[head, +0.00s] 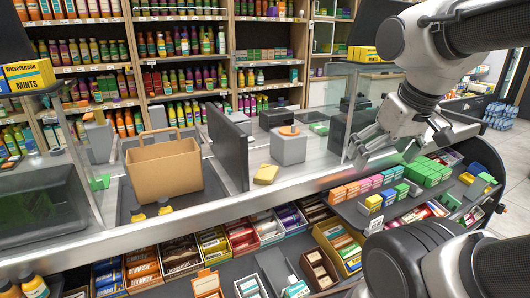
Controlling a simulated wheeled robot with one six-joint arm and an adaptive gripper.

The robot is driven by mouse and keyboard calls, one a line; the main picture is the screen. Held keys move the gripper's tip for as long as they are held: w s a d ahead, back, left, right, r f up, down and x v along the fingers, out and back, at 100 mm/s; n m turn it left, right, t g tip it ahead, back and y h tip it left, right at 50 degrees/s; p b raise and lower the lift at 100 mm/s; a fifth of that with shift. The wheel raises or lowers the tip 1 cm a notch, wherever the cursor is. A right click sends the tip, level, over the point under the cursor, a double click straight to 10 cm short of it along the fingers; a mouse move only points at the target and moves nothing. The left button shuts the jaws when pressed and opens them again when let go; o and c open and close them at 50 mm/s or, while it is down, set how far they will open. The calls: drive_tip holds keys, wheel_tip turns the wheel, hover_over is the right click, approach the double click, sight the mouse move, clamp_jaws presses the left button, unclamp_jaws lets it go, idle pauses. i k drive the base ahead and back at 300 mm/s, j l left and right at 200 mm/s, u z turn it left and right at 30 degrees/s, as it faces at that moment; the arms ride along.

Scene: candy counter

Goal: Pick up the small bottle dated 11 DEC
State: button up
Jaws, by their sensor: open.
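Two small bottles with yellow-orange tops, one on the left (138,213) and one on the right (165,207), stand in front of the brown paper bag on the counter. Two more yellow-topped bottles, a nearer one (34,286) and one at the edge (8,289), show at the bottom left corner. A white and teal bottle (297,287) is among the goods below the counter. No date is readable on any of them, so I cannot tell which is dated 11 DEC. My gripper (358,150) is open and empty above the counter's right part, well away from these bottles.
The paper bag (165,172) stands by a dark upright panel (228,148). A grey block with an orange top (289,147) and a yellow item (266,174) are right of it. Glass panels border the counter. A candy shelf (385,213) lies below my gripper. Stocked shelves stand behind.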

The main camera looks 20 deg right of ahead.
sight(135, 210)
drive_tip(key=j+u, duration=0.4)
drive_tip(key=j, duration=1.6)
